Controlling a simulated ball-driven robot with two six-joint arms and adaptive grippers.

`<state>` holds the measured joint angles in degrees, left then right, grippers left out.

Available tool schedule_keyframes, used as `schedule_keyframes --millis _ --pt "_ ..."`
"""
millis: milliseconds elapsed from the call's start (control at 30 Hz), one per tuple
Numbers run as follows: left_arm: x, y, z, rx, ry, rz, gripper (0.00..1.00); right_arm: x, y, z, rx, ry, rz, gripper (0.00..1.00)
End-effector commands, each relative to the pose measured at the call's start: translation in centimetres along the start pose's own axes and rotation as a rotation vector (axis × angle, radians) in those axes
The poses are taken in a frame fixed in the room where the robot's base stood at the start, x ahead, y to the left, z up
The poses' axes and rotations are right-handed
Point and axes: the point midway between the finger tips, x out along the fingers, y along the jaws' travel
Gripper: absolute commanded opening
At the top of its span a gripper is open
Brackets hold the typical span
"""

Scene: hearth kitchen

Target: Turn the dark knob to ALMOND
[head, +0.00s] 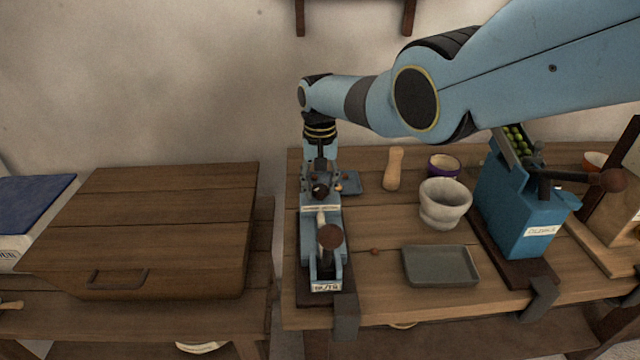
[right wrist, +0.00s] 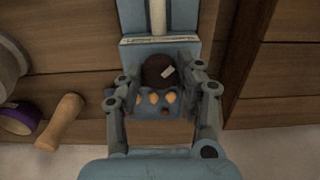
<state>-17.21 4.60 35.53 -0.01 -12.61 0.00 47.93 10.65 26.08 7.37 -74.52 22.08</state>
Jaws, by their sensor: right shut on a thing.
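The dark knob (right wrist: 158,70) is round and brown-black with a pale mark on its right side. It sits on a blue nutcracker-like machine (head: 326,265) at the left of the table, where the knob (head: 320,191) is partly hidden by my gripper. My right gripper (right wrist: 160,76) comes from above, with one finger on each side of the knob, and is shut on it. A pale label strip (right wrist: 158,40) lies beside the knob; its writing is too small to read. My left gripper is not in view.
A brown ball-topped lever (head: 330,237) stands in front of the knob. Several small nuts (right wrist: 155,98) lie in a blue tray behind it. To the right are a wooden pestle (head: 393,169), a stone mortar (head: 443,203), a grey tray (head: 440,267) and another blue machine (head: 520,215).

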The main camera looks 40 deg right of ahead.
Motion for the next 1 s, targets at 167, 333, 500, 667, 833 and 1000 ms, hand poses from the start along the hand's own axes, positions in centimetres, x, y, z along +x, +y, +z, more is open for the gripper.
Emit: schedule_keyframes --millis 167,333,500,667,833,1000 --pt "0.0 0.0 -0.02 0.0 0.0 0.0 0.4 0.05 -0.04 0.05 0.008 -0.001 -0.001 0.03" --pt "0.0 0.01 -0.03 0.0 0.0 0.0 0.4 0.05 -0.04 0.05 0.008 -0.001 -0.001 0.03" --pt "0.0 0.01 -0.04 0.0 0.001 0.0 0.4 0.05 -0.04 0.05 0.008 -0.001 -0.001 0.46" --pt "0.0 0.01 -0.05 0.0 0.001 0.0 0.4 0.03 -0.03 0.03 0.007 -0.001 -0.001 0.59" --pt "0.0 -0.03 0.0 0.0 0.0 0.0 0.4 0.0 -0.01 0.01 0.007 0.0 0.0 0.59" --pt "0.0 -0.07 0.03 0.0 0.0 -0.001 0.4 -0.58 -0.03 -0.11 0.007 0.001 -0.001 0.59"
